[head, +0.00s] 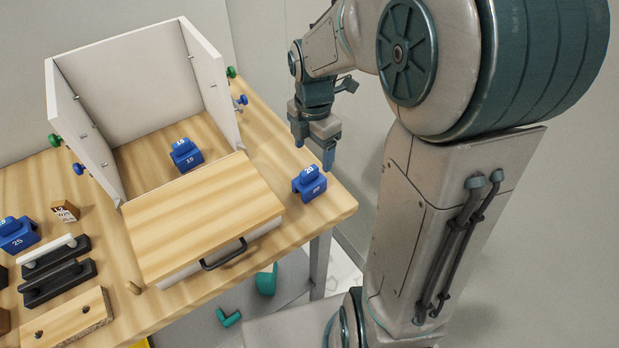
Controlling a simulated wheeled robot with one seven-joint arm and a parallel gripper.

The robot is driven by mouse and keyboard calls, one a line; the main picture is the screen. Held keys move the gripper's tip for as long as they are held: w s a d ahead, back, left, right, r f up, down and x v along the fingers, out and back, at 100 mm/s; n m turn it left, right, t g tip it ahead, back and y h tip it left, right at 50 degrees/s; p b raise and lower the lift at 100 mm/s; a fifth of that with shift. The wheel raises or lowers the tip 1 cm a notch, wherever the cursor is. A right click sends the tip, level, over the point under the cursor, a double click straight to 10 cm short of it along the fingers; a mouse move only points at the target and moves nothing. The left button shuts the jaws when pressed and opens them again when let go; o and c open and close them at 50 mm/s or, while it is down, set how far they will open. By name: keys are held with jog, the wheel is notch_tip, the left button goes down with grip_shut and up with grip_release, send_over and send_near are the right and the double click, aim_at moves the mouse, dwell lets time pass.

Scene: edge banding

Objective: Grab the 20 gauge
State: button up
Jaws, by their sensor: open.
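The 20 gauge (309,184) is a blue block with a raised top and white "20" marks. It stands on the wooden table near its right edge, just right of the cabinet's front panel. My gripper (328,160) points down above and slightly right of the gauge. Its fingers are open and look empty. A small gap seems to lie between the fingertips and the gauge, but the exact distance is hard to tell.
A white cabinet (130,75) with a wooden front panel (200,215) and black handle fills the table's middle. A blue 15 gauge (186,154) sits inside it. A blue 25 gauge (17,235), dark bars (58,283) and a drilled board (75,322) lie at left.

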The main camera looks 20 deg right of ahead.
aim_at(309, 170)
notch_tip(309, 170, down, 4)
jog(key=shift+f, duration=0.2)
jog(key=shift+w+a+f+p, duration=0.15)
jog(key=shift+f+p, duration=0.05)
jog(key=shift+f, duration=1.1)
jog(key=shift+w+a+f+p, duration=0.1)
jog(key=shift+a+f+p, duration=0.1)
jog(key=shift+f, duration=1.1)
jog(key=c, duration=1.1)
